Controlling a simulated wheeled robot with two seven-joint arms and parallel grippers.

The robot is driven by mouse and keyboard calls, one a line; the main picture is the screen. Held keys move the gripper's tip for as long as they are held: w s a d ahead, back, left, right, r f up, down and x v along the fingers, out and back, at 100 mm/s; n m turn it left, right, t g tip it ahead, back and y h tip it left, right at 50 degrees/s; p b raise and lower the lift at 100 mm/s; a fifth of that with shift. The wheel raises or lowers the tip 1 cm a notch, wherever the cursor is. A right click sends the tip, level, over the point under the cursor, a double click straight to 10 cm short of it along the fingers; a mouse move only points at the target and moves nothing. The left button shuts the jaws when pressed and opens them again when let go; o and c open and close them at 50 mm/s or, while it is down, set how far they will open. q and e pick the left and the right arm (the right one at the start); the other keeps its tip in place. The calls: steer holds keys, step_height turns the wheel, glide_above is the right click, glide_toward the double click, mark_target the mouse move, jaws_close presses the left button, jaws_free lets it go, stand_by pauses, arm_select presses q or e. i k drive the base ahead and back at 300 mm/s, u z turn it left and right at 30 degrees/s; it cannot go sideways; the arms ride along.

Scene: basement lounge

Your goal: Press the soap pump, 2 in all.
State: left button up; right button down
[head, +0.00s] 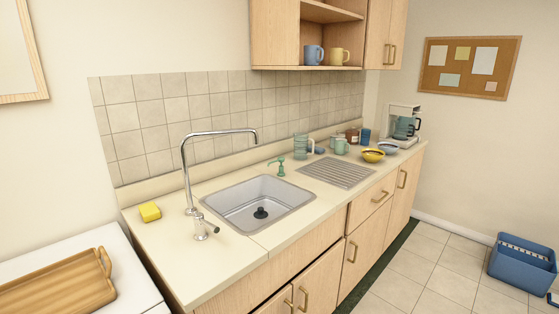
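A green soap pump (280,166) stands on the counter behind the right part of the sink's back rim. Its head is up on a thin stem, with a spout pointing left. No bottle shows below the counter top. Neither of my grippers is in the head view.
The steel sink (245,222) with a tall tap (188,170) lies left of the pump. A yellow sponge (150,212) sits left of the tap. A grooved drainboard (338,172), a clear jug (301,147) and bowls (373,155) are to the right. The front counter edge is clear.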

mark_target(281, 160)
steer(key=z, duration=1.1)
steer(key=i, duration=1.75)
steer(key=u, duration=2.6)
steer(key=i, duration=0.15)
steer(key=u, duration=0.2)
